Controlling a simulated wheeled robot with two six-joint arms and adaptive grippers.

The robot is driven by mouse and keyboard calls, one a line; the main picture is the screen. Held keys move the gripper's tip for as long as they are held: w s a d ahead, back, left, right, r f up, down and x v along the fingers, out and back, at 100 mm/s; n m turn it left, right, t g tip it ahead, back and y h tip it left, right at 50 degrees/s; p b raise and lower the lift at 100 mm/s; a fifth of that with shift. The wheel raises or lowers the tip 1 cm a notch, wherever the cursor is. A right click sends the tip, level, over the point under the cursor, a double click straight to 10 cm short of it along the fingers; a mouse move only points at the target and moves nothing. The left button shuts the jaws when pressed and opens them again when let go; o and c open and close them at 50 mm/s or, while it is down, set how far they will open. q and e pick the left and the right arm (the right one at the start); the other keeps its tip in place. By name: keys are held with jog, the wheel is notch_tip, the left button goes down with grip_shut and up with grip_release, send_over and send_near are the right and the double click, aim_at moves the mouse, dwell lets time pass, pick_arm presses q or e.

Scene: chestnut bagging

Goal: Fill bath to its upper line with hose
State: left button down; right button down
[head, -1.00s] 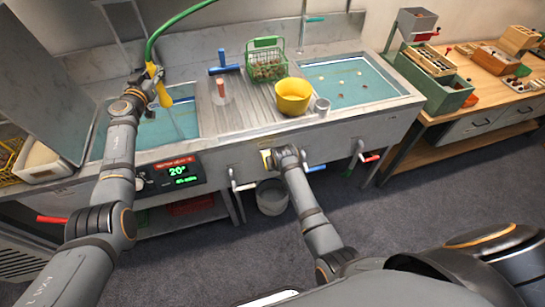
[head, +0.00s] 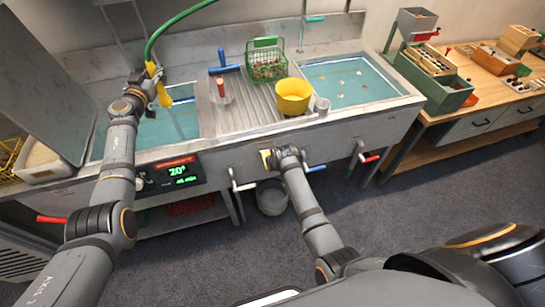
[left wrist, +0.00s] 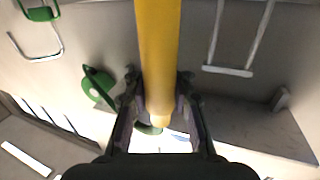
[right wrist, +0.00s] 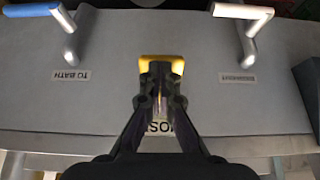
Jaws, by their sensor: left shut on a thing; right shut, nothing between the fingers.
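The bath (head: 150,134) is the left basin, with blue-green water in it, partly hidden by my left arm. I cannot make out its upper line. The green hose (head: 160,30) comes down from above and ends in a yellow nozzle (head: 164,93). My left gripper (head: 150,80) is shut on this nozzle above the bath; the nozzle also fills the middle of the left wrist view (left wrist: 158,60). My right gripper (right wrist: 160,100) is shut and empty at a yellow piece (right wrist: 161,66) on the sink's front panel.
A display (head: 176,174) reads 20°. A yellow bowl (head: 293,98) and green basket (head: 266,65) stand between the basins. A bucket (head: 272,199) is underneath.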

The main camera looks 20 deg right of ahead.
dwell(0.8)
jog(key=v, duration=0.7)
jog(key=shift+r, duration=0.2)
jog(key=shift+s, duration=0.1)
dwell(0.8)
notch_tip(320, 180, up, 11)
jog(key=w+g, duration=0.2)
jog(key=shift+f+g, duration=0.25)
jog(key=shift+g, duration=0.15)
jog(key=x, duration=1.4)
jog(key=shift+s+f, duration=0.1)
jog(key=shift+s, duration=0.35)
